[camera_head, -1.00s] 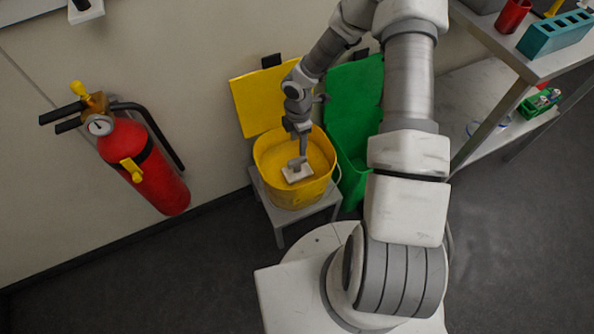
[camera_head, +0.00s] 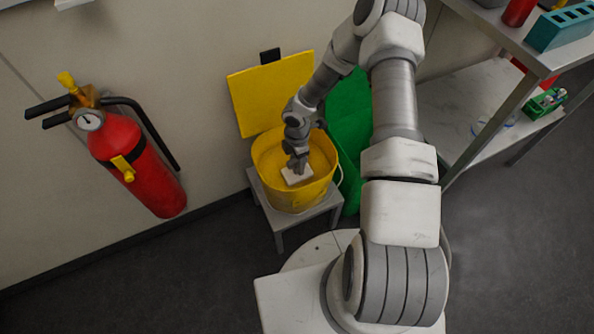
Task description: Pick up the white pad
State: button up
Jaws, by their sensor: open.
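The white pad (camera_head: 297,177) is a small pale flat piece inside the yellow bucket (camera_head: 291,199), seen against its yellow interior. My gripper (camera_head: 298,167) points down into the bucket, right over the pad. It is open, with its fingertips at or just above the pad's upper edge. The gripper hides part of the pad, and I cannot tell whether the fingers touch it.
The bucket stands on a small grey stool (camera_head: 277,222), its yellow lid (camera_head: 270,92) raised against the wall. A green bin (camera_head: 347,112) is close on the right, partly behind my arm. A red fire extinguisher (camera_head: 140,165) hangs left. A metal shelf table (camera_head: 480,110) stands right.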

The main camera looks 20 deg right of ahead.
grip_shut()
dwell(1.4)
